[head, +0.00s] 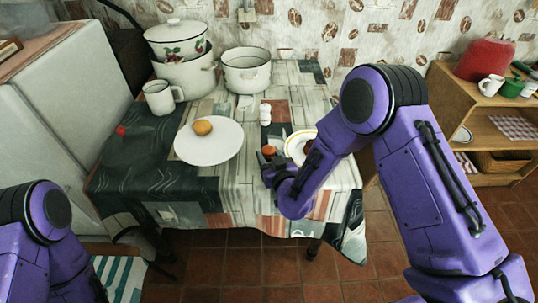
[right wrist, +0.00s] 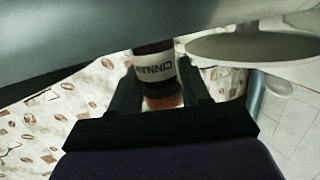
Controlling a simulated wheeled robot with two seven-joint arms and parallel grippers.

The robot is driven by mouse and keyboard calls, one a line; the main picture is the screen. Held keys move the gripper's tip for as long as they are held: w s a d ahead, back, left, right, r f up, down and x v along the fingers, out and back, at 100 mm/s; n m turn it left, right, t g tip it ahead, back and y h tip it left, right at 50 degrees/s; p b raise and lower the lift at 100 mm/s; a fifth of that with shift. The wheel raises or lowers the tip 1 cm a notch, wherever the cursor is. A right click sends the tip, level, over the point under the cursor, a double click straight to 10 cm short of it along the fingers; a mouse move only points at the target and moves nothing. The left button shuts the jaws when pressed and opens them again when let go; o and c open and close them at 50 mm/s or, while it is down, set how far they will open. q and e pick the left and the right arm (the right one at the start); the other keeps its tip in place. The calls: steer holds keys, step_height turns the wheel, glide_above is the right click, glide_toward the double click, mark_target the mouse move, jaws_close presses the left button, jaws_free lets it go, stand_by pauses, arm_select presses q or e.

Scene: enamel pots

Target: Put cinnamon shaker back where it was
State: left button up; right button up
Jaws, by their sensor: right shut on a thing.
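The cinnamon shaker shows in the right wrist view (right wrist: 154,68) as a dark jar with a white label reading "CINN…" and an orange-red end. In the head view its orange-red top (head: 269,150) shows near the front of the table, left of the yellow-rimmed plate (head: 291,150). My right gripper (head: 268,164) is shut on it, with one black finger on each side in the right wrist view (right wrist: 158,88). The arm hides part of the plate and what is on it. Of my left arm only upper links show; its gripper is out of view.
A white shaker (head: 265,114) stands just behind. A white plate (head: 222,151) with a bun (head: 202,127) is to the left. A mug (head: 160,97), stacked pots (head: 185,68) and an open pot (head: 247,70) stand behind. The cloth's front left (head: 150,170) is clear.

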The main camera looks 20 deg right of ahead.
steer(key=shift+f, duration=0.1)
steer(key=o, duration=1.1)
steer(key=shift+r, duration=0.4)
steer(key=s+r+b, duration=0.1)
steer(key=s+b, duration=0.1)
steer(key=s, duration=0.9)
steer(key=s+d+f+m+g+h, duration=0.2)
steer(key=s+d+f+g, duration=0.4)
steer(key=s+f, duration=0.6)
steer(key=s+d+f+m+g+h, duration=0.2)
steer(key=s+d+f+m+g, duration=0.3)
steer(key=s+f, duration=0.6)
steer(key=s+d+g, duration=0.2)
steer(key=s, duration=0.1)
steer(key=shift+f+m, duration=0.3)
steer(key=shift+f, duration=0.05)
